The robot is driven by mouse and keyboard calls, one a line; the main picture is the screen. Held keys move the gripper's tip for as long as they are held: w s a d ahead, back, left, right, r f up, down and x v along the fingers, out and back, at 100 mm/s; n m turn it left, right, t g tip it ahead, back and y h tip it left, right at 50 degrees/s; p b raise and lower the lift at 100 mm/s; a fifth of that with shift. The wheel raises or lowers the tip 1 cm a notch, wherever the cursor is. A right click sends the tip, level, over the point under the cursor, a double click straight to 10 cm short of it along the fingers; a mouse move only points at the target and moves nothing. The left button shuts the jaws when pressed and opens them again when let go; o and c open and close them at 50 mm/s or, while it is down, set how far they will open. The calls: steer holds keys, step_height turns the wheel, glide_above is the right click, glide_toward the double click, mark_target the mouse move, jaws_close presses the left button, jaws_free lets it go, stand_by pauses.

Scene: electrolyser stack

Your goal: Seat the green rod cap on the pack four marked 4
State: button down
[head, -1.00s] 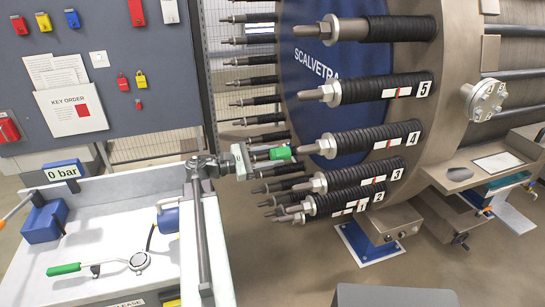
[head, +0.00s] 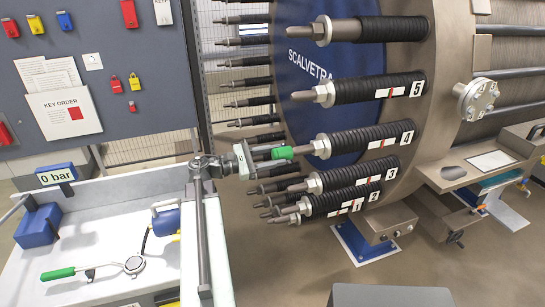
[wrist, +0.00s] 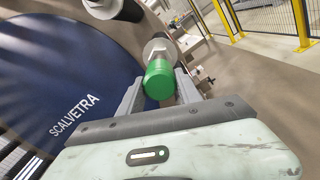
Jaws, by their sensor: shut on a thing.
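The green rod cap (head: 282,153) is held in my gripper (head: 268,156), which is shut on it. In the wrist view the cap (wrist: 159,82) sits between the two fingers of my gripper (wrist: 160,92). Pack four (head: 362,141) is a black ribbed pack with a "4" label at its right end and a grey nut and rod at its left end. The cap is at the left tip of this rod, roughly in line with it. I cannot tell whether cap and rod touch. In the wrist view the cap partly hides the grey rod end and nut (wrist: 158,47).
Pack five (head: 375,90) is above, and packs three and lower (head: 345,178) are close below. The blue Scalvetra end plate (head: 310,70) stands behind. A white-topped cart (head: 100,260) with a green-handled tool (head: 95,268) is at the lower left.

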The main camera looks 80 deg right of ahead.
mark_target(288, 153)
steer(key=shift+x, duration=1.15)
steer(key=shift+s+d, duration=0.15)
steer(key=shift+s, duration=0.15)
steer(key=shift+x, duration=0.9)
steer(key=c, duration=0.7)
jaws_free()
steer(key=shift+c, duration=0.2)
steer(key=v, duration=0.8)
steer(key=shift+s, duration=0.1)
